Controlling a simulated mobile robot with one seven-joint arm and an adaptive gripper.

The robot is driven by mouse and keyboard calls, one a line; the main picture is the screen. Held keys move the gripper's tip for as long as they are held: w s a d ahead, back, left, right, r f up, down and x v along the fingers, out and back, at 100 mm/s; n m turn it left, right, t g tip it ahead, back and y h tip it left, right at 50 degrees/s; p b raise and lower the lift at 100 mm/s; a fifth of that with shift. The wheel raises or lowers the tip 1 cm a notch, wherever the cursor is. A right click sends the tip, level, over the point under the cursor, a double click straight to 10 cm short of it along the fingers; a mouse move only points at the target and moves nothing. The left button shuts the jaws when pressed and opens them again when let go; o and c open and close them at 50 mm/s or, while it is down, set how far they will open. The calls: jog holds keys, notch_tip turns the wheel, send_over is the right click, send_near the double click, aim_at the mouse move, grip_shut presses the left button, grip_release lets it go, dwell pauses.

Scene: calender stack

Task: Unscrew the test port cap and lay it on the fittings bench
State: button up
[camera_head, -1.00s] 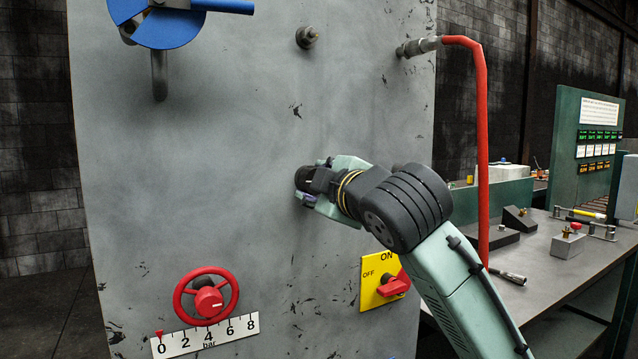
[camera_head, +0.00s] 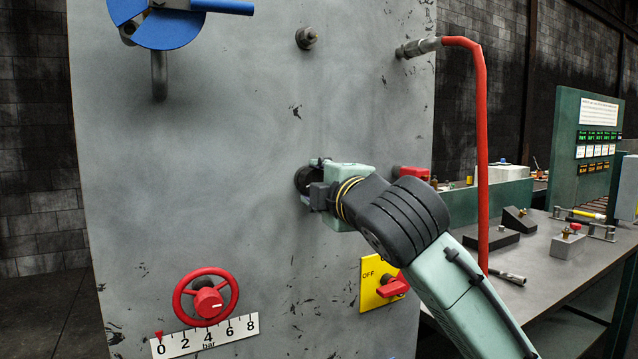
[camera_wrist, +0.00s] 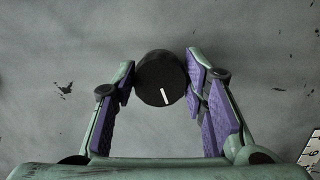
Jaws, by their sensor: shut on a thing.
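The test port cap is a round black knob (camera_wrist: 158,92) with a white line on its face, in the middle of the wrist view. In the head view the dark cap (camera_head: 301,180) shows at the grey panel, partly hidden by my gripper (camera_head: 308,184). My gripper is shut on the cap, with its purple pads (camera_wrist: 160,76) on either side of it. I cannot tell how far the cap is unscrewed. The fittings bench (camera_head: 540,262) is the grey table at the right, with several small fittings on it.
A red hose (camera_head: 482,150) hangs between panel and bench. A green display panel (camera_head: 585,145) stands behind the bench.

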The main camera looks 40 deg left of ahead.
jog(key=shift+n, duration=1.1)
jog(key=shift+r+n+y, duration=0.1)
jog(key=shift+n+y, duration=0.2)
jog(key=shift+n, duration=0.8)
jog(key=o, duration=1.3)
jog(key=shift+c, duration=0.2)
